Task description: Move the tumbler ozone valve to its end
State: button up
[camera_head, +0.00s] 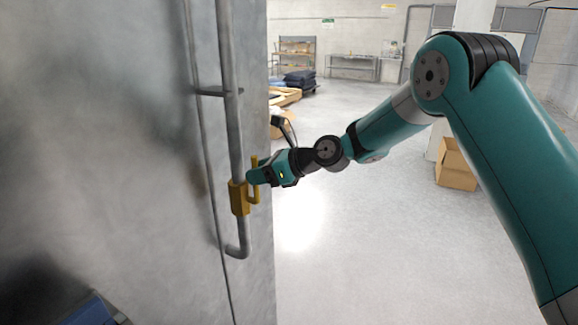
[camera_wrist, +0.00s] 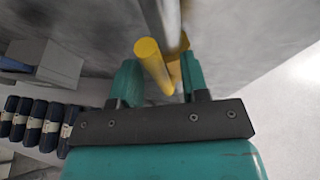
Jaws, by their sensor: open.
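The tumbler ozone valve has a yellow body (camera_head: 239,198) on a grey vertical pipe (camera_head: 233,120) that runs down the grey panel. Its yellow lever (camera_head: 256,190) stands upright at the right of the body. My gripper (camera_head: 256,177) is at the lever, reaching in from the right. In the wrist view the yellow lever (camera_wrist: 151,62) lies between the two teal fingers of my gripper (camera_wrist: 159,83), nearer the left one. The fingers are apart, with a gap beside the lever. I cannot tell whether either finger touches it. Part of the lever is hidden by my gripper in the head view.
The grey panel (camera_head: 120,150) fills the left side. A pipe bracket (camera_head: 212,91) sticks out above the valve. The floor (camera_head: 350,235) to the right is clear. A cardboard box (camera_head: 456,168) stands farther right. The wrist view shows several dark cylinders (camera_wrist: 30,122) at left.

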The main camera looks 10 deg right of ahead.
jog(key=b+v, duration=0.6)
jog(key=v, duration=1)
jog(key=shift+s+d+r, duration=0.1)
jog(key=shift+s, duration=0.05)
jog(key=s+a+f+n+g+h+b, duration=0.2)
jog(key=s+a+f+n+b, duration=0.15)
jog(key=s+n, duration=0.45)
jog(key=s+a+f+n+g+h+b, duration=0.2)
jog(key=s+a+f+n, duration=0.15)
jog(key=s+n, duration=0.35)
jog(key=s+d+f+n+g+h+b, duration=0.1)
jog(key=s+f+n+h+b, duration=0.1)
jog(key=s+f+n, duration=0.3)
jog(key=s+d+f+n+g+h+b, duration=0.1)
jog(key=s+f+n, duration=0.4)
jog(key=s+n, duration=0.5)
jog(key=shift+s+d+n+h+b, duration=0.3)
jog(key=shift+s+d+h+b, duration=0.2)
jog(key=shift+s+d+b, duration=0.4)
jog(key=shift+s+a, duration=0.15)
jog(key=shift+s, duration=0.05)
